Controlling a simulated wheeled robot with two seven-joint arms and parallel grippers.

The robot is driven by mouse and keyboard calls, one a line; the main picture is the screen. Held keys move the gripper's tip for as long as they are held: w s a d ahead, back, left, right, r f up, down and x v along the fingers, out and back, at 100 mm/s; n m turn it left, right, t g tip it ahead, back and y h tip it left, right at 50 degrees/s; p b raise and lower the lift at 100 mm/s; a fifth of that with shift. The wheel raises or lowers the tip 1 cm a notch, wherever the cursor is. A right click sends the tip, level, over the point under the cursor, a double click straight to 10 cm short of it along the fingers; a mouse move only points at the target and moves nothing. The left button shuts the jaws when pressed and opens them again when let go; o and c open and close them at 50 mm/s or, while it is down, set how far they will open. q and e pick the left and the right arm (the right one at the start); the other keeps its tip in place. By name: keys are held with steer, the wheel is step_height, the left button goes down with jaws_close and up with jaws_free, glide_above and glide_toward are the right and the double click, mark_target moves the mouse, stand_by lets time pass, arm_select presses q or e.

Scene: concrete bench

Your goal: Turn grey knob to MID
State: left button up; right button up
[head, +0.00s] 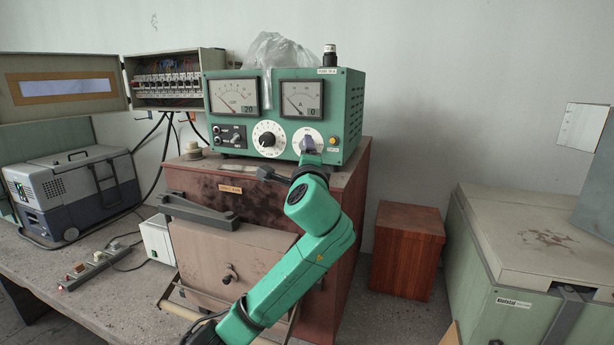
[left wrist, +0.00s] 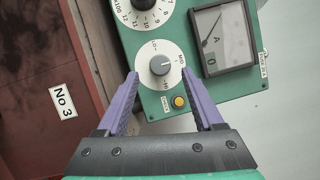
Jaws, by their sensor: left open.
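The grey knob (left wrist: 160,65) sits at the centre of a round white dial plate on the green instrument. A light pointer mark on it seems to face right, but the printed labels are too small to read surely. My left gripper (left wrist: 159,75) is open, with its purple fingers on either side of the dial, their tips just short of the knob; contact is not visible. In the head view my left gripper (head: 309,147) is in front of the white dial plate (head: 298,136) and hides the knob. My right gripper is not in view.
The green instrument (head: 352,115) stands on a brown cabinet (head: 350,210). A larger black knob (left wrist: 144,4), a meter (left wrist: 222,38) and a yellow button (left wrist: 179,102) are close to the dial. A plastic bag (head: 277,50) lies on top.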

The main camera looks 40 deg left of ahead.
arm_select(q)
steer(key=b+v, duration=0.2)
steer(key=v, duration=0.8)
steer(key=shift+s+d+b, duration=0.15)
steer(key=shift+b, duration=0.25)
steer(key=shift+f, duration=0.1)
